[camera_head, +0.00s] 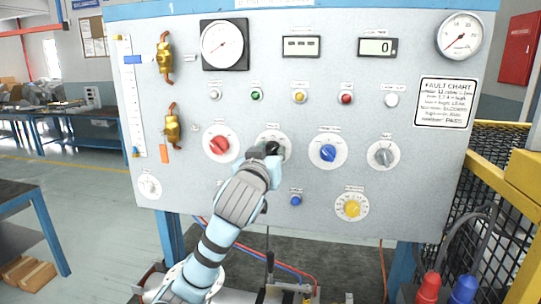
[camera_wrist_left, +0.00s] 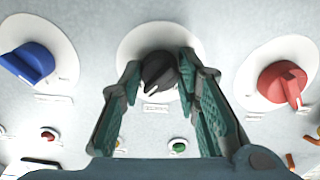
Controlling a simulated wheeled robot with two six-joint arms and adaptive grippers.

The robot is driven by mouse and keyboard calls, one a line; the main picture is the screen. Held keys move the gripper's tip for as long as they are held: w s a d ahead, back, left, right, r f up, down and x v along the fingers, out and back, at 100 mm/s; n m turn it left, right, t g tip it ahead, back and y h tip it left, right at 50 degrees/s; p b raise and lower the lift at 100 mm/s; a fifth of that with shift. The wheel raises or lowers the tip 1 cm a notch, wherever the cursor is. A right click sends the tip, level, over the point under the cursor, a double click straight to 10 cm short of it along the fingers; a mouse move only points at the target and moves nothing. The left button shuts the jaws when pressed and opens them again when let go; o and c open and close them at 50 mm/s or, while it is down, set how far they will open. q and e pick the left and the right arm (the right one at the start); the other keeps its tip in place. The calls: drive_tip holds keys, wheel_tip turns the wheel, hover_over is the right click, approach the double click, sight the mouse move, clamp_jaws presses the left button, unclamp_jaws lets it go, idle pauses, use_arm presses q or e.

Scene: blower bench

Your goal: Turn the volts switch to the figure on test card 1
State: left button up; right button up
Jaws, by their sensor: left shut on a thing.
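The grey panel (camera_head: 300,115) carries several round knobs on white dials. My left gripper (camera_head: 269,156) reaches up to the black knob (camera_head: 272,148) in the middle row. In the left wrist view the black knob (camera_wrist_left: 160,72) sits between the two green-padded fingers of my left gripper (camera_wrist_left: 163,78), which are shut on it. A white pointer mark shows on the knob. The arm hides the lower part of this dial in the head view. The dial labels are too small to read, and no test card can be made out. My right gripper is not in view.
A red knob (camera_head: 219,145) is left of the black one; a blue knob (camera_head: 328,152) and a grey knob (camera_head: 383,156) are right. A yellow knob (camera_head: 352,208) and a small blue button (camera_head: 296,201) sit below. A yellow mesh guard (camera_head: 500,190) stands at right.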

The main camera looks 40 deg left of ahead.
use_arm(q)
drive_tip(key=n+b, duration=0.1)
drive_tip(key=n, duration=0.3)
drive_tip(key=shift+f, duration=0.15)
drive_tip(key=n+b, duration=0.3)
drive_tip(key=n, duration=0.1)
drive_tip(key=shift+n, duration=0.3)
drive_tip(key=n+b, duration=0.3)
drive_tip(key=n, duration=0.1)
drive_tip(key=shift+d+n, duration=0.1)
drive_tip(key=shift+n, duration=0.2)
drive_tip(key=shift+n+b, duration=1.55)
drive_tip(key=shift+n, duration=0.35)
drive_tip(key=shift+w, duration=0.1)
drive_tip(key=shift+r, duration=0.2)
drive_tip(key=o, duration=1.2)
drive_tip(key=shift+c, duration=0.2)
